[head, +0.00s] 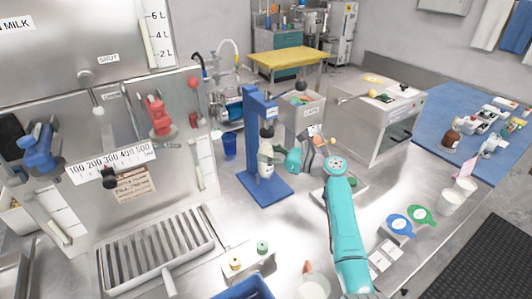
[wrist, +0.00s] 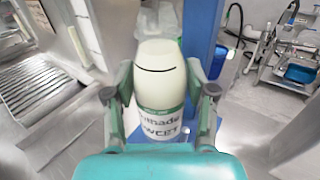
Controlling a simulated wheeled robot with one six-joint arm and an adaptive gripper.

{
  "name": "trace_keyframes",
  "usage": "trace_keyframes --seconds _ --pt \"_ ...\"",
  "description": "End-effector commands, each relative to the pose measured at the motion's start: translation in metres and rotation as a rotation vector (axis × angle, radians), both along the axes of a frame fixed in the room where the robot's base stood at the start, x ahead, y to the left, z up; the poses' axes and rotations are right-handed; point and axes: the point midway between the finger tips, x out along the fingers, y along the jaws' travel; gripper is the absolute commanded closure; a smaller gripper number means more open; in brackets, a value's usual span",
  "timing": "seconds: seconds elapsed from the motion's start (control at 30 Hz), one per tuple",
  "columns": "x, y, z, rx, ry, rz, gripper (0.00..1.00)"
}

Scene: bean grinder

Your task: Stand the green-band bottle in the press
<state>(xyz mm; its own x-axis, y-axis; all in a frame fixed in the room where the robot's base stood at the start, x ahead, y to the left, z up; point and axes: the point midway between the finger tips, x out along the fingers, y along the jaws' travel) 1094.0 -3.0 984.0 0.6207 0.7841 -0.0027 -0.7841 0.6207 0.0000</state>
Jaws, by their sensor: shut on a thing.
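The green-band bottle (wrist: 158,75) is cream-white, with a dark curved line and a printed label under a green band. In the wrist view my gripper (wrist: 160,92) has one finger on each side of it, shut on its body. In the head view the bottle (head: 266,168) looks upright in front of the blue press (head: 256,105), above its blue base plate. My gripper (head: 277,155) reaches it from the right. The bottle's top is close to a dark part of the press. I cannot tell whether its bottom touches the plate.
A steel machine with a ruler strip (head: 110,163) and a slatted drip tray (head: 155,250) stands to the left. A blue cup (head: 229,145) is behind the press. Two small capped items (head: 262,246) sit in front. Green and blue lids (head: 400,224) lie right of my arm.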

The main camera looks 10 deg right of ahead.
Motion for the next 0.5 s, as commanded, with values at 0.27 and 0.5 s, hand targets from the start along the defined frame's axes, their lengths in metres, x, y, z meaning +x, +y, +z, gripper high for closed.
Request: trace_keyframes --seconds 0.27,0.5 --pt "0.0000 0.0001 -0.0074 0.000 0.000 0.000 0.70" --pt "0.0000 0.0001 -0.0069 0.000 0.000 0.000 0.20"
